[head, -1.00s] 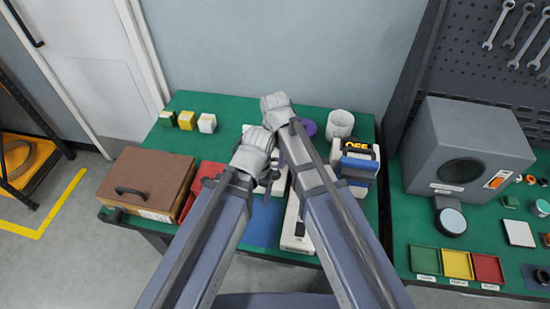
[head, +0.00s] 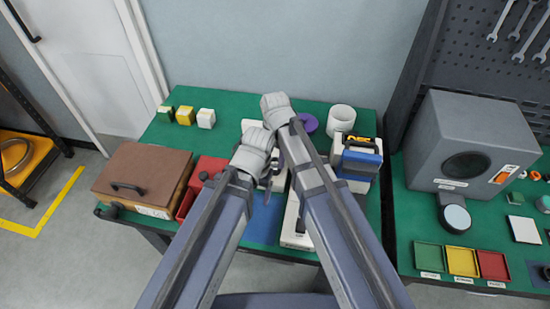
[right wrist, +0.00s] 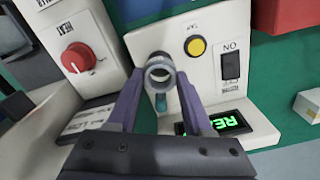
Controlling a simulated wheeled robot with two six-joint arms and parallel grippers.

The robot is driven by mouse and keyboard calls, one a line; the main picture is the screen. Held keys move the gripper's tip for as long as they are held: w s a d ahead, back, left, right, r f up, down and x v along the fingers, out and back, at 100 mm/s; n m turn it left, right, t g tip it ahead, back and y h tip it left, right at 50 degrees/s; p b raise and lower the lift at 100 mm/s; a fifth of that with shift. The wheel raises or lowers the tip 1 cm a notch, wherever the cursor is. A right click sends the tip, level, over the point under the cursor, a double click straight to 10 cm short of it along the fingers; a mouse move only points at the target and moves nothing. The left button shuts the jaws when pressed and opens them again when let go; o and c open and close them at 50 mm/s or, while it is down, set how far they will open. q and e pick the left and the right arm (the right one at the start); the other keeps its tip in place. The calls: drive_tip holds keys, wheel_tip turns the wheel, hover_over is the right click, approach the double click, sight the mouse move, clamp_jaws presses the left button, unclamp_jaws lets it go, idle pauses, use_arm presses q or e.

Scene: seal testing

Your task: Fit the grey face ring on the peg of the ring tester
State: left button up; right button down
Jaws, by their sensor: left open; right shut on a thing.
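In the right wrist view my right gripper (right wrist: 160,84) is shut on the grey face ring (right wrist: 159,73), with a purple finger on each side. The ring is held in front of the white ring tester (right wrist: 215,60), which has a yellow button, a dark switch and a green-lit display. A dark round part shows just behind the ring's top edge; I cannot tell whether the ring is around the peg or before it. In the head view the right fingertips are hidden by my arms. My left gripper (head: 266,182) is open, low beside the tester, mostly covered by its own wrist.
A white device with a red knob (right wrist: 77,57) stands close on the left in the right wrist view. In the head view, a brown case (head: 147,180), red bins (head: 209,167), a blue mat (head: 264,222), a purple roll (head: 309,125) and a white cup (head: 341,119) surround the work spot.

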drive_tip(key=shift+f+b, duration=0.45)
drive_tip(key=shift+c, duration=1.1)
unclamp_jaws()
drive_tip(key=shift+r, duration=0.1)
wheel_tip(320, 180, up, 7)
drive_tip(key=p, duration=0.7)
